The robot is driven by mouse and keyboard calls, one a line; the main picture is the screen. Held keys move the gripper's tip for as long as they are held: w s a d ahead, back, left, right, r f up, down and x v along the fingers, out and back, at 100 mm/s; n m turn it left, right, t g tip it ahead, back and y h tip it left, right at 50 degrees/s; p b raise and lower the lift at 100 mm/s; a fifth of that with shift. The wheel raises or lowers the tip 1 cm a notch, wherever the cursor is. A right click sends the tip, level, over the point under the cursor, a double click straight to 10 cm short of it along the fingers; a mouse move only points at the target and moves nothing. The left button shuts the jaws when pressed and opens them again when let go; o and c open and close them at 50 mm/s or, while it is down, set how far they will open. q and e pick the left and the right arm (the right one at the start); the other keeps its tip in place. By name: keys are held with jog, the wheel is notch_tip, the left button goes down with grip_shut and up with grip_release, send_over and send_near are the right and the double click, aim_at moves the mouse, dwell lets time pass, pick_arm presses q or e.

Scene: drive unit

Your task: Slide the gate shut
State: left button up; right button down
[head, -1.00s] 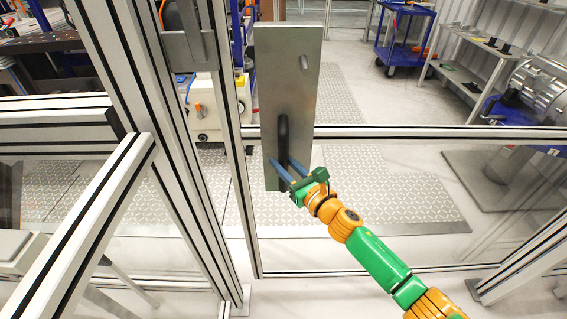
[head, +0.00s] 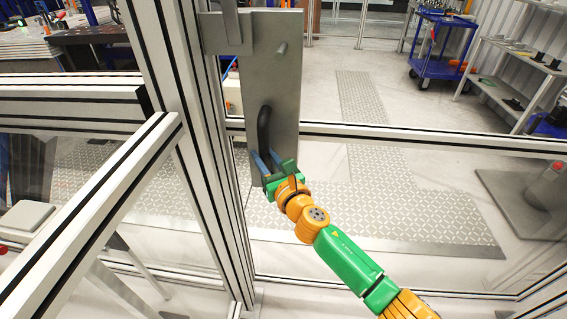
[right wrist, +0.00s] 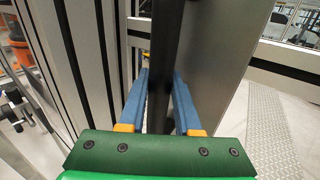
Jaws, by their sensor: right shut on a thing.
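The gate carries a tall grey metal plate (head: 275,75) with a black vertical bar handle (head: 264,130). The plate stands against the aluminium post (head: 190,120) at its left, and its upper left edge meets or overlaps a grey bracket (head: 228,32) there. My right gripper (head: 265,160) has its blue fingers around the lower part of the handle and is shut on it. In the right wrist view the handle (right wrist: 165,60) runs between the two blue fingers, with the plate (right wrist: 212,55) to the right. My left gripper is not in view.
A fixed fence rail (head: 90,225) slopes in at the left. Behind the clear panels are patterned floor plates (head: 400,215), a blue cart (head: 440,45) and a grey shelf rack (head: 515,70). The floor at the right is mostly clear.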

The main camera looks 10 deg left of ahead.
jog(key=shift+f, duration=0.1)
jog(key=c, duration=0.8)
grip_release()
jog(key=shift+s+a, duration=0.1)
jog(key=shift+a, duration=0.05)
jog(key=shift+c, duration=0.2)
jog(key=shift+o, duration=1.2)
jog(key=shift+a, duration=0.2)
jog(key=shift+s+d, duration=0.1)
jog(key=shift+d, duration=0.15)
jog(key=p+v, duration=0.2)
jog(key=v, duration=0.4)
jog(key=shift+a+p, duration=0.1)
jog(key=shift+p, duration=0.25)
jog(key=shift+s+d, duration=0.2)
jog(key=shift+s, duration=0.15)
